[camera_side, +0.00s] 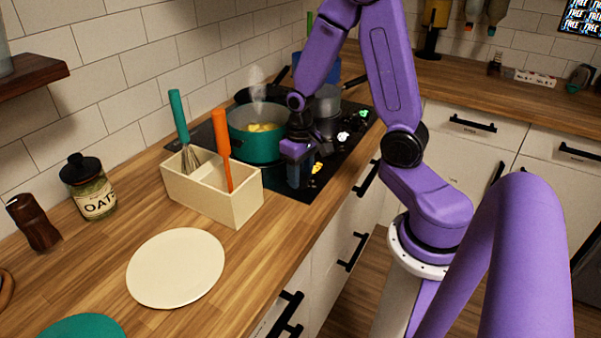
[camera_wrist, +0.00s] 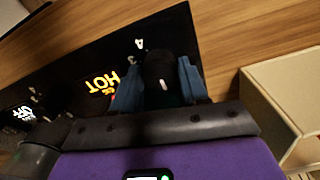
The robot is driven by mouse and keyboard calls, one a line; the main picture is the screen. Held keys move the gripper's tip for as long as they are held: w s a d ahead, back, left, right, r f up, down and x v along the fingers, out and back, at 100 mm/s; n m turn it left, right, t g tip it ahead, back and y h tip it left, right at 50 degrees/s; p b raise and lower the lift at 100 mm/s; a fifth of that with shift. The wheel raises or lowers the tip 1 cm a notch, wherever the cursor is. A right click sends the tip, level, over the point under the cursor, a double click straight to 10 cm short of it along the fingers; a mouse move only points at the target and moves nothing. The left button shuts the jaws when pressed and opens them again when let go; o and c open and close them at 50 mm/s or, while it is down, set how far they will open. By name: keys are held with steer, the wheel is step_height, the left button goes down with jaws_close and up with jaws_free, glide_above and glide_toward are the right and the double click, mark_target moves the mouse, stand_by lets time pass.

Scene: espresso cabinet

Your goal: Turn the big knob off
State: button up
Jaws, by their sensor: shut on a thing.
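The black knob (camera_wrist: 160,70) stands on the black cooktop panel between the two blue fingers of my gripper (camera_wrist: 166,82) in the wrist view. My gripper is shut on it, with one finger on each side. An orange HOT label (camera_wrist: 103,83) glows on the panel just left of this knob. In the side view my gripper (camera_side: 301,175) points down at the near front corner of the cooktop (camera_side: 334,157) and hides the knob there. The orange label (camera_side: 317,168) shows beside it.
A steaming teal pot (camera_side: 252,146) stands close behind my gripper. A wooden utensil box (camera_side: 240,207) with a whisk and an orange-handled tool is left of it. Another label, OFF (camera_wrist: 22,114), glows white farther along the panel. A cream plate (camera_side: 176,267) lies nearer the camera.

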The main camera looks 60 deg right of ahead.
mark_target(301, 176)
steer(key=o, duration=1.1)
steer(key=shift+c, duration=0.2)
step_height(301, 176, up, 18)
steer(key=shift+f, duration=0.25)
steer(key=s+a+f+n, duration=0.3)
steer(key=s+a+n, duration=0.4)
steer(key=s, duration=0.1)
steer(key=s+a+f+n, duration=0.3)
steer(key=s+a+n, duration=0.3)
steer(key=s, duration=0.3)
steer(key=shift+a+n, duration=0.4)
steer(key=shift+n, duration=0.4)
